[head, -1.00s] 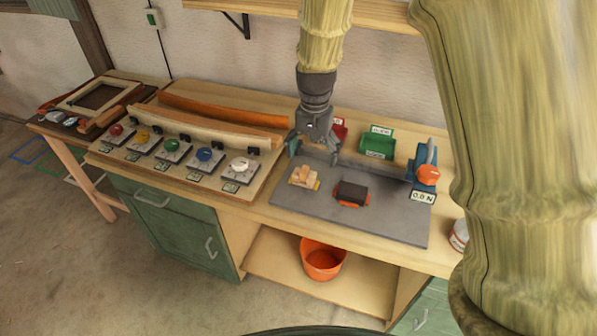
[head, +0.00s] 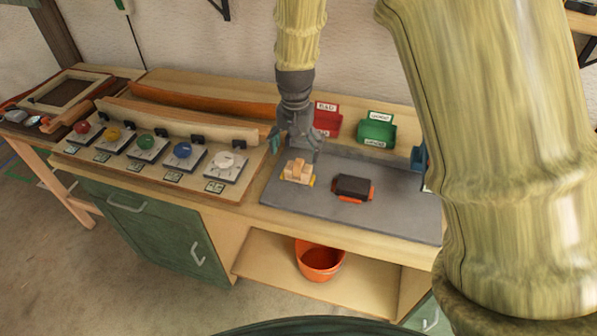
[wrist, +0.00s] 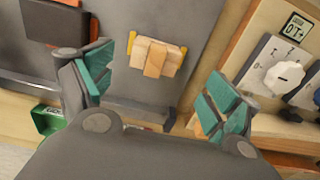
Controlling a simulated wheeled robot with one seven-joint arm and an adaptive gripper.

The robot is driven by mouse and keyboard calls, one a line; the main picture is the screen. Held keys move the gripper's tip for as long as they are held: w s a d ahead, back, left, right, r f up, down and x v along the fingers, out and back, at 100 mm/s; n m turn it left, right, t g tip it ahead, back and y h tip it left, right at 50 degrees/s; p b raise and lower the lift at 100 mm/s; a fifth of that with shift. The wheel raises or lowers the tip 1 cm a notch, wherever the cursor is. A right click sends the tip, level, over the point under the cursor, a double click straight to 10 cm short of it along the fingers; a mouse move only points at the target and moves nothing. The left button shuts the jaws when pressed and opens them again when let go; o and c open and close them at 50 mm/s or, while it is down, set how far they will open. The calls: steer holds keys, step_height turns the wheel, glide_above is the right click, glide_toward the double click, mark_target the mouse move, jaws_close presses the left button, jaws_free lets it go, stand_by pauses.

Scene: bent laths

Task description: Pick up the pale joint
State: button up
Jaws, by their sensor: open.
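The pale joint (head: 298,170) is a small light-wood piece with a crossing part, resting on a yellow-edged spot at the left of the grey mat (head: 400,208). In the wrist view the pale joint (wrist: 155,57) lies ahead of the fingers, between their directions and apart from them. My gripper (head: 295,150) is above and just behind the joint in the head view. In the wrist view my gripper (wrist: 158,100) has its two teal-padded fingers spread wide with nothing between them.
A dark block (head: 353,186) on an orange base sits right of the joint. A red bin (head: 327,122) and a green bin (head: 376,132) stand behind the mat. A panel with several coloured knobs (head: 183,150) is at left. An orange bucket (head: 320,262) is on the lower shelf.

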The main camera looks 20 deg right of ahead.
mark_target(298, 163)
step_height(298, 163, down, 2)
steer(key=shift+w, duration=0.1)
steer(key=shift+f, duration=0.35)
steer(key=shift+d+f+p, duration=0.2)
steer(key=shift+f+p, duration=0.3)
steer(key=shift+f, duration=0.3)
steer(key=shift+d+f+p, duration=0.15)
steer(key=shift+f+p, duration=0.35)
steer(key=shift+f, duration=1.25)
steer(key=c, duration=1.2)
steer(key=shift+r, duration=0.15)
